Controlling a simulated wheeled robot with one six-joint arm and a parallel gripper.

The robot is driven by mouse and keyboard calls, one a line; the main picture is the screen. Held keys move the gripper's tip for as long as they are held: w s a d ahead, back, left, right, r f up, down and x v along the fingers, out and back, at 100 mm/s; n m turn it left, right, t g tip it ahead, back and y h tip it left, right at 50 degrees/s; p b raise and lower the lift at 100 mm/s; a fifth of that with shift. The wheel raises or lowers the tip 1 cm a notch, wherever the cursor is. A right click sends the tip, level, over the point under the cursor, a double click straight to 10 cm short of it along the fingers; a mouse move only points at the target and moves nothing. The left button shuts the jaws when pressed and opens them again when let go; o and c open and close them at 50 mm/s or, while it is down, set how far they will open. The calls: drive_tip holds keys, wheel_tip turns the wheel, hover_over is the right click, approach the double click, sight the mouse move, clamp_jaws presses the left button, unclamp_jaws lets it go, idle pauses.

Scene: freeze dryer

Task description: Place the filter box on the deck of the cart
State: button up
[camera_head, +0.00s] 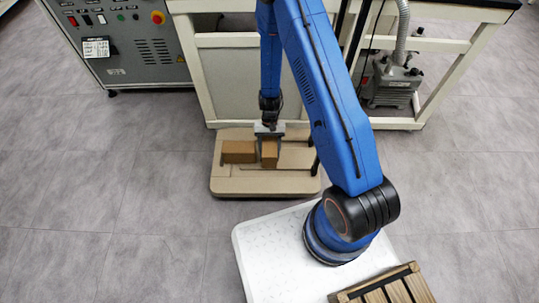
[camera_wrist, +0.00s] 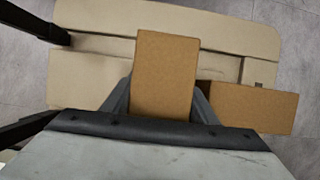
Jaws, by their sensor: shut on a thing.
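A brown cardboard box, taken as the filter box (camera_head: 269,155), is between the fingers of my gripper (camera_head: 268,138) over the beige cart deck (camera_head: 262,184). The box is upright and fills the lower middle of the wrist view (camera_wrist: 165,72), with a gripper finger on each side of it. The gripper (camera_wrist: 160,102) is shut on it from above. I cannot tell whether its underside touches the deck. The deck also shows behind the box in the wrist view (camera_wrist: 85,80).
A second brown box (camera_head: 238,151) lies on the deck just left of the held one; in the wrist view it is at right (camera_wrist: 250,107). Dark cart posts (camera_head: 315,158) stand at the deck's right. A white bench (camera_head: 225,85), control cabinet (camera_head: 130,45) and pump (camera_head: 393,80) stand behind. Floor at left is clear.

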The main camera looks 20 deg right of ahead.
drive_tip(key=shift+f, duration=1.35)
drive_tip(key=shift+f, duration=0.1)
drive_tip(key=o, duration=1.4)
drive_tip(key=shift+o, duration=0.2)
